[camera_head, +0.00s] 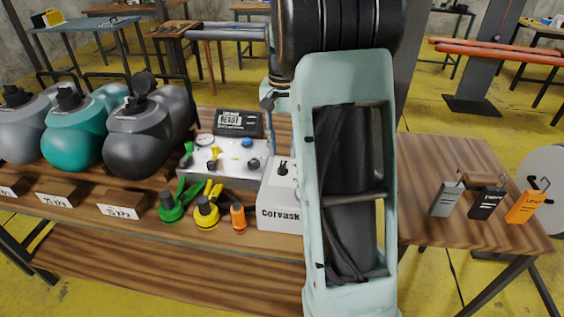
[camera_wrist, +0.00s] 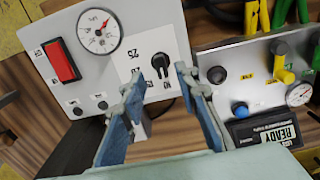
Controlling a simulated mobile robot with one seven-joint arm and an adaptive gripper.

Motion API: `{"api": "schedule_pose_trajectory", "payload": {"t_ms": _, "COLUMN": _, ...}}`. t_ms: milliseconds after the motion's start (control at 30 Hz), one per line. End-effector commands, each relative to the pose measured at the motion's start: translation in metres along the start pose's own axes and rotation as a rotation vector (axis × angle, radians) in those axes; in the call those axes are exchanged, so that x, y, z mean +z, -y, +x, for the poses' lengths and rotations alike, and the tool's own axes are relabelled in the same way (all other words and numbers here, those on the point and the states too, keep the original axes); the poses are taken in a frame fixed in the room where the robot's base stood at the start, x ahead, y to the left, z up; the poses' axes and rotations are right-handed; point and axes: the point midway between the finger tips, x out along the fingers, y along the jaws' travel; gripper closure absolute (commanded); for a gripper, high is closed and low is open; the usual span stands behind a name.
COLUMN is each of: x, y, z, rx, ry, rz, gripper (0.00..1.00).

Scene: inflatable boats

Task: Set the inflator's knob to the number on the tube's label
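The inflator (camera_head: 280,217) is a white box lettered "Corvask", partly hidden behind my arm in the head view. In the wrist view its white panel (camera_wrist: 112,62) carries a black knob (camera_wrist: 160,63) with numbers printed around it, turned in the picture; I cannot tell its exact setting. My gripper (camera_wrist: 158,79) is open, its fingertips apart just below the knob in the picture; contact is not clear. Three rolled tubes stand at left: grey (camera_head: 25,125), teal (camera_head: 75,135) and dark grey (camera_head: 150,135). White labels (camera_head: 120,212) sit before them, with writing too small to read surely.
The inflator panel also has a red switch (camera_wrist: 61,61) and a dial gauge (camera_wrist: 99,31). A metal valve box (camera_head: 225,160) and a black "READY" display (camera_head: 238,123) stand beside it. Green and yellow fittings (camera_head: 205,212) lie in front. Hooked tags (camera_head: 487,203) stand at right.

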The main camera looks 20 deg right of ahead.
Motion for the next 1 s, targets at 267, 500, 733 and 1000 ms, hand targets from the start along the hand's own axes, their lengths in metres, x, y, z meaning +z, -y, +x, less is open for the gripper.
{"api": "schedule_pose_trajectory", "payload": {"t_ms": 267, "x": 0.000, "y": 0.000, "z": 0.043, "rx": -0.001, "ry": 0.000, "rz": -0.001, "gripper": 0.71}}
{"api": "schedule_pose_trajectory", "payload": {"t_ms": 500, "x": -0.001, "y": 0.000, "z": 0.051, "rx": -0.002, "ry": -0.002, "rz": -0.001, "gripper": 0.71}}
{"api": "schedule_pose_trajectory", "payload": {"t_ms": 733, "x": -0.001, "y": 0.000, "z": 0.051, "rx": -0.002, "ry": -0.003, "rz": 0.000, "gripper": 0.77}}
{"api": "schedule_pose_trajectory", "payload": {"t_ms": 1000, "x": -0.001, "y": 0.000, "z": 0.051, "rx": -0.002, "ry": -0.003, "rz": 0.000, "gripper": 1.00}}
